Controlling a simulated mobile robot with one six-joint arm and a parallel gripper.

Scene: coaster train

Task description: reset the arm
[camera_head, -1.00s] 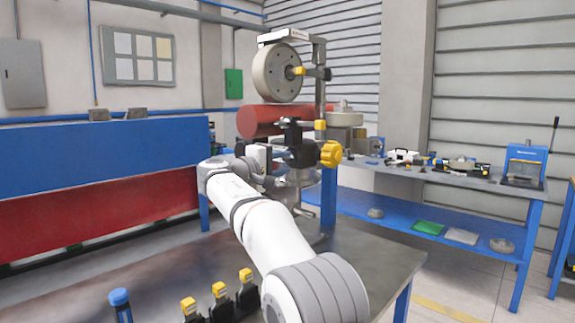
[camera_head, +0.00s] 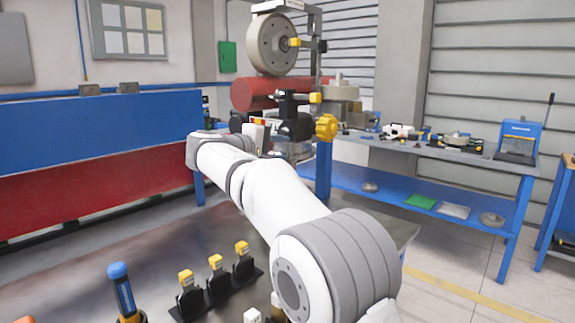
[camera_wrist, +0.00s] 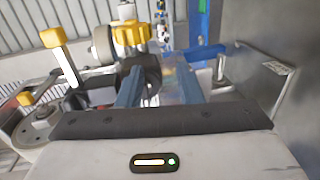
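My white arm reaches from the lower right of the head view toward the fixture (camera_head: 293,120) with the wheel and red cylinder. Its wrist is folded near the fixture's yellow knob (camera_head: 326,127). My gripper's fingers are hidden in the head view. In the wrist view my gripper (camera_wrist: 160,85) shows two blue-grey fingers spread apart, with nothing clearly held between them. The yellow knob (camera_wrist: 130,34) appears beyond the left finger; whether they touch cannot be told.
The grey wheel (camera_head: 272,45) and red cylinder (camera_head: 268,93) stand close behind my wrist. Several yellow-topped black holders (camera_head: 217,280) and a blue-capped tool (camera_head: 122,290) stand on the front table (camera_head: 100,250). A blue-legged bench (camera_head: 400,185) is at right.

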